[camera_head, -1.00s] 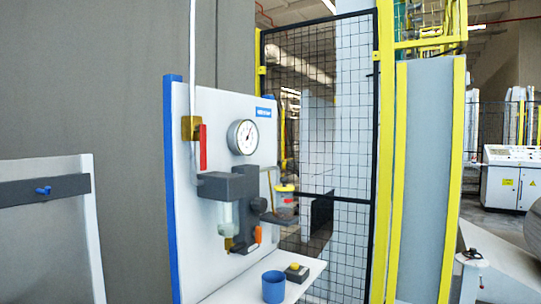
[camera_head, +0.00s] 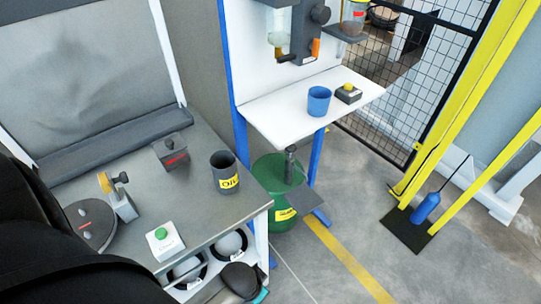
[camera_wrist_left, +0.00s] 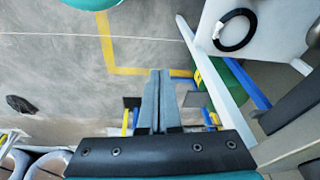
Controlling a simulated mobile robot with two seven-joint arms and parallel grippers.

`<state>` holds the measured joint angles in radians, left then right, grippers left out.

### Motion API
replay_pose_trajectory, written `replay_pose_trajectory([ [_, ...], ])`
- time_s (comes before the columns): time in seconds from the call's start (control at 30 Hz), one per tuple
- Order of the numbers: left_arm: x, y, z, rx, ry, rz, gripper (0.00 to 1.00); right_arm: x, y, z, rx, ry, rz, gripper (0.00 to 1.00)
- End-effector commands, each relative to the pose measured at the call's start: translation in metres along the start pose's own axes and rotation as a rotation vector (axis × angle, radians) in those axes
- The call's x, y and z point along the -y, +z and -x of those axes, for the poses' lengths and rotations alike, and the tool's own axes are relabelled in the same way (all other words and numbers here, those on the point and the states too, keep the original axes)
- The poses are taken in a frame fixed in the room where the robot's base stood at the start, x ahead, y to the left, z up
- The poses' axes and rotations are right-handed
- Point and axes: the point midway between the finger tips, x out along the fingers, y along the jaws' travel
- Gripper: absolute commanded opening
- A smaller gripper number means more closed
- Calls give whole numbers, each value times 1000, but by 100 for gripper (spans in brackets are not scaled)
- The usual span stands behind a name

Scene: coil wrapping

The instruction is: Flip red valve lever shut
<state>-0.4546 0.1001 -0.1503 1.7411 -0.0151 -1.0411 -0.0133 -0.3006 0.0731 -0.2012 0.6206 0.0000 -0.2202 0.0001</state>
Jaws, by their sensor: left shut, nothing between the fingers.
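The red valve lever is out of sight in both current views. The lower part of the white panel (camera_head: 258,55) that carries the valve unit shows at the top of the head view. My left gripper (camera_wrist_left: 159,75) is shut and empty in the wrist view, its two fingers together above the floor. The lever is not near its fingertips in that view. My dark left arm fills the lower left of the head view. My right gripper is not in view.
Below stands a green drum (camera_head: 270,185). A grey bench (camera_head: 205,205) carries a dark OIL cup (camera_head: 223,172) and a green-button box (camera_head: 165,241). Open floor lies right.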

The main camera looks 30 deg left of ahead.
Motion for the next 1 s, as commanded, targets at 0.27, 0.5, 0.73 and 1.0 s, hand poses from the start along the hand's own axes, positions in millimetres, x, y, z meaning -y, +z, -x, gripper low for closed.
replay_pose_trajectory([
  [0.27,25,-78,111,-108,-83,-48,0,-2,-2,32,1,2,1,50],
  [0.5,87,-190,217,-285,-367,-172,0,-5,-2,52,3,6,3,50],
  [0.73,134,-270,280,-363,-640,-278,0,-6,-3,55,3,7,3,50],
  [1.0,173,-350,362,-376,-951,-397,0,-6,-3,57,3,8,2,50],
])
